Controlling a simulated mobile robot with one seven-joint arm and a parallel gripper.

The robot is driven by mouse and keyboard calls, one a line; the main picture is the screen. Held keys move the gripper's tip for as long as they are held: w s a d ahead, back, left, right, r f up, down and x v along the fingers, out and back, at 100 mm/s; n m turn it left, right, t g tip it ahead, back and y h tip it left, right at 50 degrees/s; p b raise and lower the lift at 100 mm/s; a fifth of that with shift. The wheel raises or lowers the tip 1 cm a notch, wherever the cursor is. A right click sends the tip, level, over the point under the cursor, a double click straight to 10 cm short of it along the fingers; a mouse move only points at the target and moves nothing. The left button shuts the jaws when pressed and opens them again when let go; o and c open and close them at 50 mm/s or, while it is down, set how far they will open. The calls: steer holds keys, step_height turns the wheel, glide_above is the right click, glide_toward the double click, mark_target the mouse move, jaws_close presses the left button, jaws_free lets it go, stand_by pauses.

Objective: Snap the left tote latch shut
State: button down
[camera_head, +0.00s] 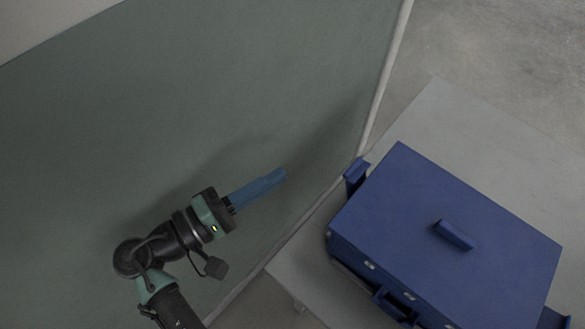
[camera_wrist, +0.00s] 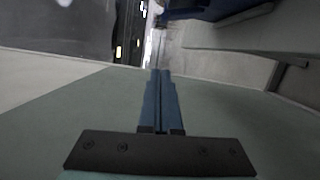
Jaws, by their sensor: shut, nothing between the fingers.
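A blue tote (camera_head: 400,235) with its lid on stands on a grey table at the right in the head view. A blue tab (camera_head: 356,175) stands out from its left end; it may be the left latch, and I cannot tell how far it is turned. Part of something blue, likely the tote, shows at the top of the wrist view (camera_wrist: 190,12). My gripper (camera_head: 282,174) is shut and empty, its blue fingers together in the wrist view too (camera_wrist: 160,73). It is left of the tote and apart from it, pointing toward the tab.
The lid has a bar handle (camera_head: 455,235), and a loop-shaped part (camera_head: 392,306) sits on the tote's front side. A large grey-green panel (camera_head: 150,110) with a pale edge fills the left of the head view. Bare tabletop (camera_head: 440,110) lies behind the tote.

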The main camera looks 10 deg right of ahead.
mark_target(357, 180)
steer(key=d+p, duration=0.1)
steer(key=d, duration=0.9)
steer(key=shift+w+d+r, duration=0.15)
steer(key=shift+d+r, duration=0.05)
steer(key=shift+r, duration=0.05)
steer(key=m, duration=0.1)
steer(key=s+d+r+m, duration=0.1)
steer(key=m, duration=0.1)
steer(key=shift+s+y, duration=0.1)
steer(key=shift+y, duration=0.3)
steer(key=shift+a, duration=0.1)
